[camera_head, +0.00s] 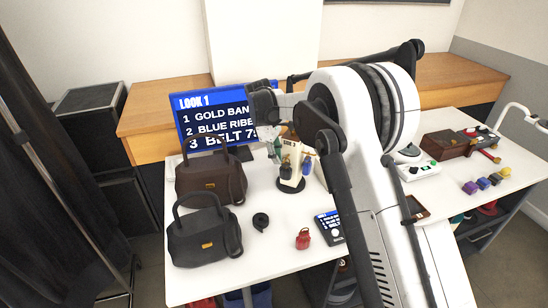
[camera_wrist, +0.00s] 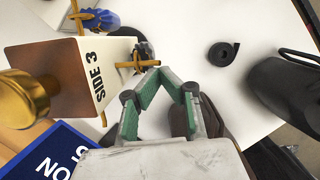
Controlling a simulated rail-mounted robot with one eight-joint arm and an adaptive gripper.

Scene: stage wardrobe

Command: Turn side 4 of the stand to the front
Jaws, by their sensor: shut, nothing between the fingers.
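The stand (camera_head: 298,156) is upright on the white table, on a round dark base, with small items hung around it. In the wrist view its cream panel marked SIDE 3 (camera_wrist: 110,65) shows at left, with a brass knob-like part (camera_wrist: 25,98) and a gold peg (camera_wrist: 137,64). A blue item (camera_wrist: 97,20) hangs at its far edge. No side 4 label is readable. My gripper (camera_wrist: 172,80), with green-padded fingers, is shut and empty beside the SIDE 3 panel, close to the peg; I cannot tell if they touch. In the head view my gripper (camera_head: 275,152) is left of the stand.
Two handbags, brown (camera_head: 210,185) and black (camera_head: 203,238), stand at left. A black coiled belt (camera_head: 260,221), a red pouch (camera_head: 303,239) and a small tablet (camera_head: 329,227) lie in front. A blue LOOK 1 screen (camera_head: 210,122) stands behind. My arm hides the table's middle right.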

